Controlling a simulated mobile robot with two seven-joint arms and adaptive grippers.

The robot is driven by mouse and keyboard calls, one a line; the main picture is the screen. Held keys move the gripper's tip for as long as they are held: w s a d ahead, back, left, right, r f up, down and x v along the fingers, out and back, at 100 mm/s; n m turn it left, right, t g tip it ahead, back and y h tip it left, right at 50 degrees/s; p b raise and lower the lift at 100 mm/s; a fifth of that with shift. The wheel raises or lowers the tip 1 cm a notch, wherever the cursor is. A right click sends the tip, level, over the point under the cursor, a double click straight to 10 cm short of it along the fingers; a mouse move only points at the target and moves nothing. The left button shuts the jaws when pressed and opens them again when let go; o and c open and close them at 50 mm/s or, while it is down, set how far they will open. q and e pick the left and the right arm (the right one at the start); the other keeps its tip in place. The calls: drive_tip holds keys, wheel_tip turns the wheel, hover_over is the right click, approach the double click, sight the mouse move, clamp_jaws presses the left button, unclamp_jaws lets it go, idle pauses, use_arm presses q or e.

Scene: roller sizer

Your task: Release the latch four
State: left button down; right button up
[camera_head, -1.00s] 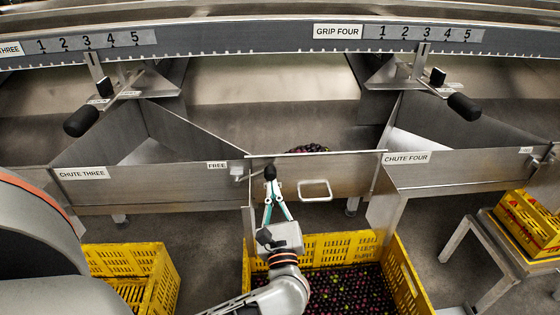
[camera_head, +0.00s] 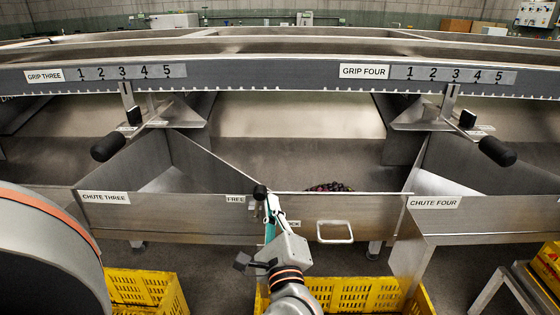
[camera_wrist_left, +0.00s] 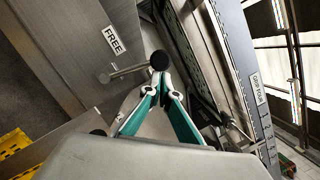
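Latch four's black knob (camera_head: 260,192) stands at the top edge of the metal gate (camera_head: 375,214), beside the FREE label (camera_head: 236,199). The LOCK label (camera_head: 293,223) is partly hidden by my gripper. My left gripper (camera_head: 268,203) reaches up from below, its teal fingers drawn together at the knob. In the left wrist view the fingertips (camera_wrist_left: 161,78) meet at the black knob (camera_wrist_left: 159,60), whose rod runs left below the FREE sign (camera_wrist_left: 114,39). The fingers appear shut on it. My right gripper is not in view.
The gate has a loop handle (camera_head: 335,232), with dark fruit (camera_head: 330,187) behind it. A yellow crate (camera_head: 365,295) stands below. The GRIP THREE handle (camera_head: 108,146) and GRIP FOUR handle (camera_head: 497,151) jut out above. Another yellow crate (camera_head: 148,290) is lower left.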

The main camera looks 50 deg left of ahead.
use_arm(q)
drive_tip(key=shift+s+a+r+n, duration=0.55)
drive_tip(key=shift+s+n, duration=0.05)
drive_tip(key=shift+r, duration=0.1)
drive_tip(key=shift+r, duration=0.1)
wheel_tip(320, 180, up, 10)
drive_tip(key=shift+f, duration=0.25)
idle(0.5)
drive_tip(key=shift+f, duration=0.1)
idle(0.3)
